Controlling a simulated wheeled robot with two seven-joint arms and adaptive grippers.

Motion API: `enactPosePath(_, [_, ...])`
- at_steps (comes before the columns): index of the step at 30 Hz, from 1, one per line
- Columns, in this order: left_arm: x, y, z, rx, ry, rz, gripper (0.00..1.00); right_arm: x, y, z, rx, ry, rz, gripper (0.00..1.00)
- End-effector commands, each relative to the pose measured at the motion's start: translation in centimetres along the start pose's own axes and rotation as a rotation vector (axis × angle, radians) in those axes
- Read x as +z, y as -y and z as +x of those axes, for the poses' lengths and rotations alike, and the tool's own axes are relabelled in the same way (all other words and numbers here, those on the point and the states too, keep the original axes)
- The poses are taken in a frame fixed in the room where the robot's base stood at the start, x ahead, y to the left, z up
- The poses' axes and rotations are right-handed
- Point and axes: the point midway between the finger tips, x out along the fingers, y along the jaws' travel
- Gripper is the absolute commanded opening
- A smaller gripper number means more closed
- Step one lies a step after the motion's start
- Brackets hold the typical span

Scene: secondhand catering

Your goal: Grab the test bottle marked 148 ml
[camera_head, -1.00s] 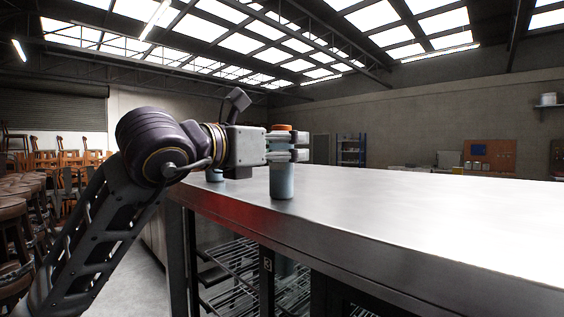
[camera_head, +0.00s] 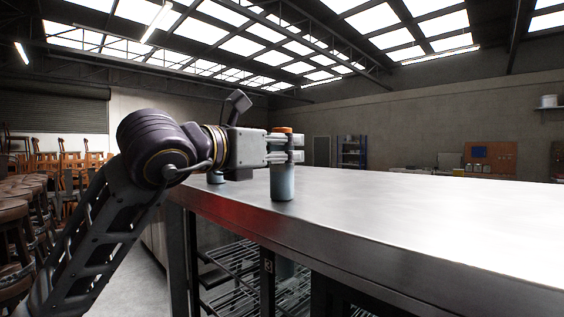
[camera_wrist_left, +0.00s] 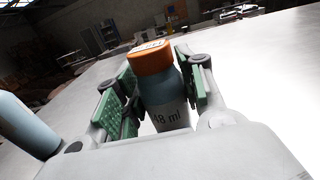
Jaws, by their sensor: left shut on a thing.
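A blue-grey bottle (camera_head: 282,183) with an orange cap stands upright near the edge of the steel table (camera_head: 400,215). A second blue-grey bottle (camera_wrist_left: 25,130) stands to the left in the wrist view, apart from the fingers. My right gripper is not in view.
The second bottle also shows partly behind my left wrist in the head view (camera_head: 215,177). The tabletop to the right is clear. Wire shelves (camera_head: 235,275) sit under the table. Stools (camera_head: 20,215) stand at the far left.

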Motion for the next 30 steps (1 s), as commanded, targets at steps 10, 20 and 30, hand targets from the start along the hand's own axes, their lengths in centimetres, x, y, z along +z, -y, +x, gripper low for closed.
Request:
enactPosePath(10, [0.9, 0.0, 0.0, 0.0, 0.001, 0.0, 0.1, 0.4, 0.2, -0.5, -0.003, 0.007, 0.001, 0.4])
enactPosePath(20, [4.2, 0.0, 0.0, 0.001, 0.002, 0.0, 0.1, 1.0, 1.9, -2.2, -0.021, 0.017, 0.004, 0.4])
enactPosePath(30, [8.1, 0.0, 0.0, 0.0, 0.001, 0.0, 0.1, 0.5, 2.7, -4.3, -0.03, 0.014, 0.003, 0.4])
